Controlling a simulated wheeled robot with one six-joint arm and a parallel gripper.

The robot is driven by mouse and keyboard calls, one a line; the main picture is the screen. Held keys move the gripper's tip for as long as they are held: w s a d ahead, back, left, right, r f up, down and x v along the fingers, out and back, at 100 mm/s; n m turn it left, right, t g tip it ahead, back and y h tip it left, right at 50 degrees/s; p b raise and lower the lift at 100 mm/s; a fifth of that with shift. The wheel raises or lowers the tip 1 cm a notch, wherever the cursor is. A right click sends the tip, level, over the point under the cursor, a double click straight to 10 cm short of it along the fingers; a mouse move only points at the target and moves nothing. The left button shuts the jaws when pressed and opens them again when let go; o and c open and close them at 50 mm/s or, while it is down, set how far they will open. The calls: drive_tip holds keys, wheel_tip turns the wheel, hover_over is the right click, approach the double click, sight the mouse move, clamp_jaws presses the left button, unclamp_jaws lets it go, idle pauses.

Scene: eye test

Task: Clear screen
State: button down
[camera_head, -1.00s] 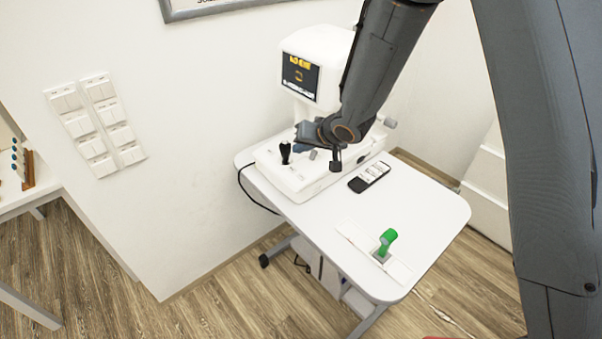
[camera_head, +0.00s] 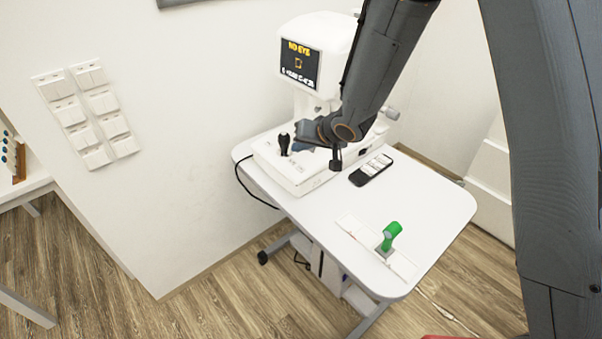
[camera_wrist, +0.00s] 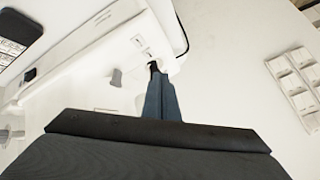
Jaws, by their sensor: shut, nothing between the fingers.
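The white eye-test machine (camera_head: 316,33) stands at the back of the small table, against the wall. Its dark screen (camera_head: 300,65) faces me and shows a yellow "NO EYE" line, a yellow outline icon and a white line of text below. My gripper (camera_head: 303,135) is shut and empty, below the screen and over the machine's base, beside the black joystick (camera_head: 284,145). In the wrist view the shut bluish fingers (camera_wrist: 159,84) point toward the joystick (camera_wrist: 153,66); I cannot tell if they touch it. My arm hides part of the machine's right side.
A black handheld device (camera_head: 371,169) lies right of the base. A green-handled stamp (camera_head: 391,235) stands on a white strip near the table's front. The white tabletop (camera_head: 425,205) is otherwise largely clear. A black cable hangs off the table's left edge.

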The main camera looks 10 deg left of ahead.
sight(302, 171)
drive_tip(key=f+b, duration=0.1)
drive_tip(key=f, duration=0.1)
drive_tip(key=f+b, duration=0.1)
drive_tip(key=b, duration=0.1)
drive_tip(key=shift+w+d+f, duration=0.15)
drive_tip(key=shift+w+f, duration=0.05)
drive_tip(key=shift+f, duration=0.2)
drive_tip(key=shift+d+f+b, duration=0.1)
drive_tip(key=shift+f+b, duration=0.5)
drive_tip(key=shift+f, duration=0.25)
drive_tip(key=shift+f, duration=0.1)
idle(0.9)
drive_tip(key=shift+w+f, duration=0.1)
drive_tip(key=shift+f, duration=0.2)
drive_tip(key=shift+f, duration=0.35)
idle(0.6)
drive_tip(key=shift+r, duration=0.15)
drive_tip(key=shift+r+p, duration=0.65)
drive_tip(key=shift+p, duration=0.25)
drive_tip(key=shift+r, duration=0.1)
